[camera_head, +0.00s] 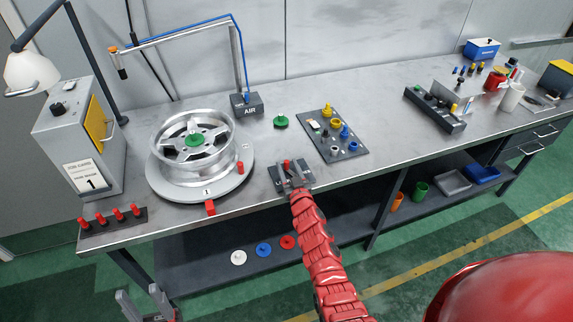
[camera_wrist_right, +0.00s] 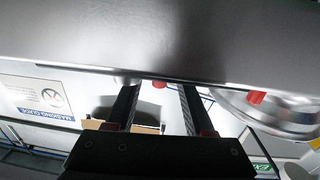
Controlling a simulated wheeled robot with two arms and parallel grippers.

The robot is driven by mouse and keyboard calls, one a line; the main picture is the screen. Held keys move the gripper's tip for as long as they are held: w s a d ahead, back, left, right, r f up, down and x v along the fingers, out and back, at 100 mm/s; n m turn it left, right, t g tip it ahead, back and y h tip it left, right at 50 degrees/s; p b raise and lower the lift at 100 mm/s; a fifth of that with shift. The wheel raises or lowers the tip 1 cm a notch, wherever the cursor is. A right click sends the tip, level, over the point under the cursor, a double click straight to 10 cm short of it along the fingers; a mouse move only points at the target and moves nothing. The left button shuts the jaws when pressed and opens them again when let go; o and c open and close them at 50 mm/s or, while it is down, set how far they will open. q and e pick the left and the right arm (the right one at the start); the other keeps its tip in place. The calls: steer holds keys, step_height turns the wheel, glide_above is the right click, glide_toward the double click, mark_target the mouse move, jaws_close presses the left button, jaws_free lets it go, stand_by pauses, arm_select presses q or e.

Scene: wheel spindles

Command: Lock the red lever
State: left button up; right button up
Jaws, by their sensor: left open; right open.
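A small red upright piece (camera_head: 287,163), which looks like the red lever, stands on a dark plate (camera_head: 277,183) at the table's front edge. My right gripper (camera_head: 290,177) is open over this plate, its fingers close to the red piece. In the right wrist view a red piece (camera_wrist_right: 160,85) shows between the tips of the open fingers; contact cannot be told. Another red tab (camera_head: 211,208) sticks out at the front of the round turntable (camera_head: 165,187), which bears a silver wheel (camera_head: 167,165). My left gripper (camera_head: 145,304) is open and empty, low in front of the table.
Several red pegs (camera_head: 118,213) stand in a rack at the table's left front. A dark board with yellow and blue parts (camera_head: 348,152) lies right of my right gripper, and a green knob (camera_head: 281,122) lies behind. The lower shelf (camera_head: 210,277) holds coloured discs.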

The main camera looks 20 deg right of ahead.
steer(key=shift+w+f, duration=0.1)
steer(key=shift+w, duration=0.8)
jaws_close()
